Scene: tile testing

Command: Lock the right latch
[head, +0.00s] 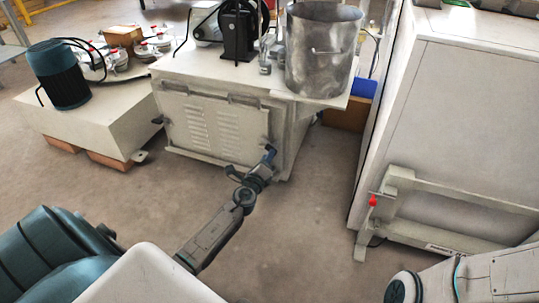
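A beige cabinet (180,100) stands in the upper middle, with a vented front panel (212,125). A small dark latch (158,120) shows at the panel's left edge. The right latch is not clearly visible; my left gripper is in front of the panel's lower right edge and may cover it. My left gripper (268,158) is at the cabinet's lower right front. Its fingers are too small to tell open from shut, and I cannot tell whether it touches the cabinet. Only a link of my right arm shows at the lower right; its gripper is out of view.
A metal bucket (318,50) stands on the cabinet's right side. A large grey machine (470,100) with a red-tipped part (373,200) stands at the right. A low block (95,120) bearing a teal motor (58,75) is at the left. The floor (310,230) between is clear.

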